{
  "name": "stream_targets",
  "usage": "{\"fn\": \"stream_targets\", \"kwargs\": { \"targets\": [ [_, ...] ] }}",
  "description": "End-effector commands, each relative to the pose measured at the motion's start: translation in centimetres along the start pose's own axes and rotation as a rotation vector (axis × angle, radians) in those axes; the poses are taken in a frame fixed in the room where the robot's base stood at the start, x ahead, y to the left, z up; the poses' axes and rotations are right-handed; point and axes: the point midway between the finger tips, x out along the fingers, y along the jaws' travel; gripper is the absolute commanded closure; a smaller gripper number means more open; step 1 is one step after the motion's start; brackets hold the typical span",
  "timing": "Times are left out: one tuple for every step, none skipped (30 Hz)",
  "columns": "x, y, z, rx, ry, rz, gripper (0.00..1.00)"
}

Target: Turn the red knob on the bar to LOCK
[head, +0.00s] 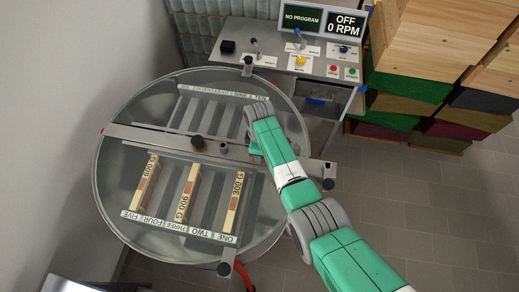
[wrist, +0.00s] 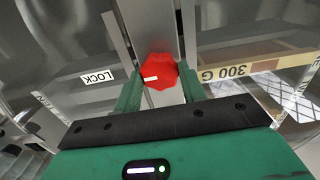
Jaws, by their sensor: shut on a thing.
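The red knob (wrist: 161,68) sits on the grey metal bar (wrist: 150,22) in the wrist view, between the two green fingers of my gripper (wrist: 160,90). My gripper is shut on the knob. A short white mark on the knob lies on its left part and points left, roughly toward the white LOCK label (wrist: 97,77). In the head view the bar (head: 150,135) crosses the round tank from left to right. My gripper (head: 254,150) is at the right part of the bar there, and my arm hides the knob.
The round tank (head: 97,180) holds several slots; wooden frames such as the 300 G one (wrist: 240,70) stand in some. Black knobs (head: 197,142) rise from the bar and rim. A control console (head: 270,62) with a screen reading OFF 0 RPM stands behind. Stacked wooden boxes (head: 430,40) fill the back right.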

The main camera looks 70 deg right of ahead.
Motion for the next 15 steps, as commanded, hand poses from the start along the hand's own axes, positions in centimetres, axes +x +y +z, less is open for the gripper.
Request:
{"fn": "stream_targets", "kwargs": {
  "targets": [
    [-0.1,0.0,0.0,-0.001,0.0,0.001,0.57],
    [-0.1,0.0,0.0,-0.001,0.0,0.001,0.51],
    [-0.1,0.0,0.0,-0.001,0.0,0.001,0.44],
    [-0.1,0.0,0.0,-0.001,0.0,0.001,0.38],
    [-0.1,0.0,0.0,-0.001,0.0,0.001,0.37],
    [-0.1,0.0,0.0,-0.001,0.0,0.001,0.37],
    [-0.1,0.0,0.0,-0.001,0.0,0.001,0.37],
    [0.0,0.0,0.0,-0.001,0.0,0.001,0.37],
    [0.0,0.0,0.0,0.0,0.0,0.001,0.37],
    [0.0,0.0,0.0,0.0,0.0,0.001,0.37],
    [0.0,0.0,0.0,0.0,0.0,0.001,0.37],
    [-0.1,0.0,0.0,0.0,0.0,0.001,0.37],
    [-0.3,0.0,0.0,0.0,0.0,0.001,0.37],
    [-0.7,0.0,0.0,0.0,0.0,0.001,0.37],
    [-1.3,0.1,-0.1,0.0,0.001,0.003,0.37]
  ]
}}
